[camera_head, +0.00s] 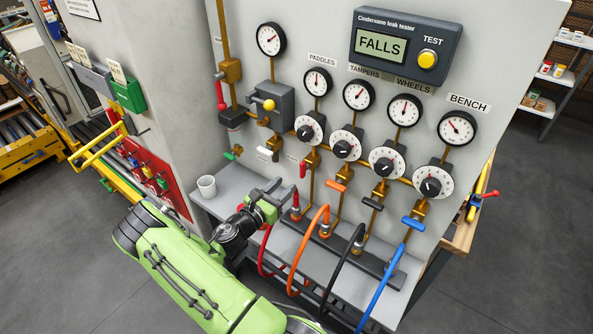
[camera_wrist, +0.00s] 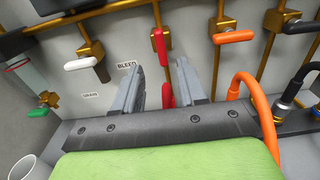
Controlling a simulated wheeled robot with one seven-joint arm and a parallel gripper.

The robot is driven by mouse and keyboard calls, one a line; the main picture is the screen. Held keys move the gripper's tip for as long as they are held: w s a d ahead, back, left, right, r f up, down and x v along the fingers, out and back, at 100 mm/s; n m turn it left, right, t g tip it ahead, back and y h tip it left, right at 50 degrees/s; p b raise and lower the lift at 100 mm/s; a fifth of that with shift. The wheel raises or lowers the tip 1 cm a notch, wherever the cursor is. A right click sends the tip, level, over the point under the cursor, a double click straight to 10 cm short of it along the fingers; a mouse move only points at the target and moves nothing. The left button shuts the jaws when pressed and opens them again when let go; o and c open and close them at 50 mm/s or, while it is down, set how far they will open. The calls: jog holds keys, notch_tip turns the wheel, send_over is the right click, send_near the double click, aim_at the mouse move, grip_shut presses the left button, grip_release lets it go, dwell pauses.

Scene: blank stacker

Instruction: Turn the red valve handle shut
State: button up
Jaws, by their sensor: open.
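A red valve handle (camera_head: 302,169) points down beside the brass pipe under the paddles gauge. In the wrist view the same red handle (camera_wrist: 160,46) hangs nearly upright from its brass valve, just beyond and between my fingertips. My gripper (camera_head: 272,188) is open, below and left of the handle in the head view. Its two grey fingers (camera_wrist: 157,70) stand apart with nothing held; I see no contact with the handle. A red hose coupling (camera_wrist: 167,92) shows lower down between the fingers. Another red handle (camera_head: 220,96) is on the far left pipe.
Orange (camera_head: 336,186), black (camera_head: 372,203) and blue (camera_head: 413,223) handles lie crosswise to the right. A white handle (camera_wrist: 80,64) is left of my fingers. Hoses, including an orange one (camera_wrist: 262,110), arc near my gripper. A white cup (camera_head: 207,186) stands on the shelf. The tester display (camera_head: 380,46) reads FALLS.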

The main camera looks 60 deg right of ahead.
aim_at(301, 170)
jog(key=d, duration=0.2)
jog(key=s+d, duration=0.1)
jog(key=d, duration=0.5)
jog(key=shift+s+d+p, duration=0.25)
jog(key=shift+p, duration=0.05)
grip_shut()
